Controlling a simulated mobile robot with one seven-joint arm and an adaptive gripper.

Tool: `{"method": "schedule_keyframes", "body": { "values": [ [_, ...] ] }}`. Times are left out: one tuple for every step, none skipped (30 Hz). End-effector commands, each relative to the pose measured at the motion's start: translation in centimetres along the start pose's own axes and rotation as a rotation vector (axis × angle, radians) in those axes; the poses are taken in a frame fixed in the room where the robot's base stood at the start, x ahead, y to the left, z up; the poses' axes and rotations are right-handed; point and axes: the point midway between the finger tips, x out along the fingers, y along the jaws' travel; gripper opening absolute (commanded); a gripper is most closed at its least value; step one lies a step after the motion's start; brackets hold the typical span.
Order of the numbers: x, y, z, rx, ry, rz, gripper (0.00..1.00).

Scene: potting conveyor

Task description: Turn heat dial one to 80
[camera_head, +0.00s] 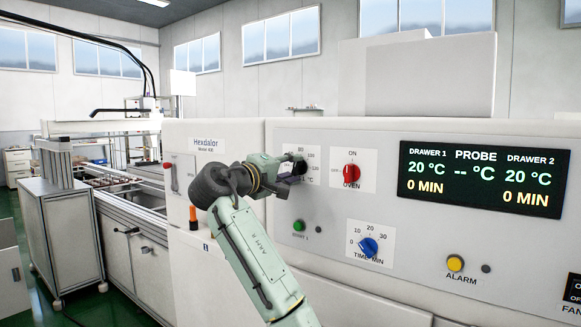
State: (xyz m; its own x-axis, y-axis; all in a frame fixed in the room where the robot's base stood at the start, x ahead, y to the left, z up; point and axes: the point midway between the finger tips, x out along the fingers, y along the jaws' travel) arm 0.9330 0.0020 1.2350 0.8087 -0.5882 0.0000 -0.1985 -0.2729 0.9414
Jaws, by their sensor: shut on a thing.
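My gripper (294,168) reaches the front panel of the white machine (330,230) and is shut on the heat dial there. The dial's scale plate (312,154) shows a few numbers and a °C mark around my gripper. The dial knob is mostly hidden behind my gripper, so its pointer cannot be read. The display (483,180) shows drawer 1 at 20 °C and 0 min, and drawer 2 at 20 °C and 0 min.
A red oven knob (351,174) sits close to the right of my gripper. Below are a green button (298,226) and a blue time dial (368,247). A yellow alarm button (455,263) is farther right. An orange-topped handle (193,215) stands at left.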

Motion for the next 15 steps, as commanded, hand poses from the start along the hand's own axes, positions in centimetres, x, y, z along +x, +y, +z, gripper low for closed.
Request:
{"method": "schedule_keyframes", "body": {
  "values": [
    [0.04,0.08,-0.01,-0.038,-0.001,-0.001,0.07],
    [0.04,0.08,-0.01,-0.063,-0.001,-0.001,0.07],
    [0.04,0.08,-0.01,-0.093,-0.001,-0.001,0.07],
    [0.03,0.08,-0.01,-0.115,-0.001,-0.001,0.07],
    [0.03,0.09,-0.01,-0.137,0.0,0.0,0.07],
    [0.02,0.09,-0.01,-0.163,0.0,0.0,0.07],
    [0.02,0.09,-0.01,-0.182,0.0,0.0,0.07],
    [0.01,0.1,-0.01,-0.2,0.0,0.0,0.07],
    [0.01,0.09,-0.01,-0.222,0.0,0.0,0.07],
    [0.01,0.09,-0.01,-0.236,0.0,0.0,0.07],
    [0.0,0.08,-0.01,-0.251,0.0,0.0,0.07],
    [0.0,0.08,-0.01,-0.267,0.0,0.0,0.07],
    [0.0,0.07,-0.01,-0.279,0.001,0.0,0.07],
    [0.0,0.06,-0.01,-0.29,0.001,0.0,0.07],
    [0.0,0.05,-0.02,-0.302,0.001,0.0,0.07]
  ]
}}
